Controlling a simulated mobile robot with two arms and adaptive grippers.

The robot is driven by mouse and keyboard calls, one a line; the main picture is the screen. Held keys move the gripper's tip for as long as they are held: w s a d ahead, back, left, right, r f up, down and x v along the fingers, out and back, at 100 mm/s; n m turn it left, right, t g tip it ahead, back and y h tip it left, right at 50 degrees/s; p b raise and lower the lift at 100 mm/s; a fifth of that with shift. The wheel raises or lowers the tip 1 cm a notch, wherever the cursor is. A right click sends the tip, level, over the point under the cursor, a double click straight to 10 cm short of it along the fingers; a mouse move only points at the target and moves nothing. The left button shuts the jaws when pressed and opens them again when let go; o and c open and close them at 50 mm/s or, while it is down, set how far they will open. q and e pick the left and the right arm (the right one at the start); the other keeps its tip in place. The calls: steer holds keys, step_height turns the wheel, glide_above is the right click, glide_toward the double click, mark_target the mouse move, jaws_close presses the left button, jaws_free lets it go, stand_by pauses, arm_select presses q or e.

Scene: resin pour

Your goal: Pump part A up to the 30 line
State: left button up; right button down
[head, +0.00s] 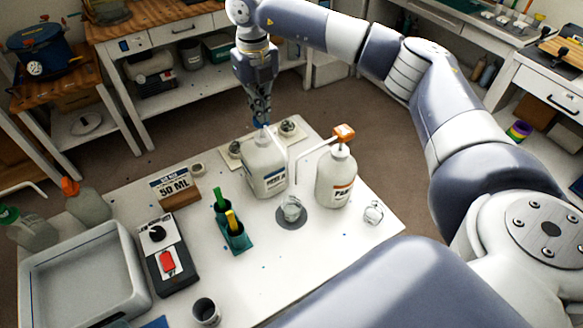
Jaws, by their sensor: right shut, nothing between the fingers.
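The part A bottle (267,178) is a white pump jug with a dark-lettered label, upright on the white table (330,265). Its white spout (284,146) reaches over a clear cup (291,206) on a dark round pad (292,221). The cup's lines and fill level are too small to read. My right gripper (261,121) points down at the top of the part A pump, shut with nothing in it. The fingers hide most of the pump head, and I cannot tell whether they touch it. My left gripper is out of view.
A second jug (336,184) with an orange pump head stands right of the cup. A small clear cup (373,211) is near the right edge. A green holder (235,241), a 50 ML sign (170,181), a scale-like device (168,262) and a grey tray (137,276) lie left.

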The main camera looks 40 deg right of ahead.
steer(key=shift+f, duration=0.2)
steer(key=shift+r+p, duration=0.5)
steer(key=shift+r, duration=0.3)
steer(key=shift+r, duration=0.1)
step_height(320, 180, up, 6)
steer(key=p, duration=0.4)
stand_by(0.5)
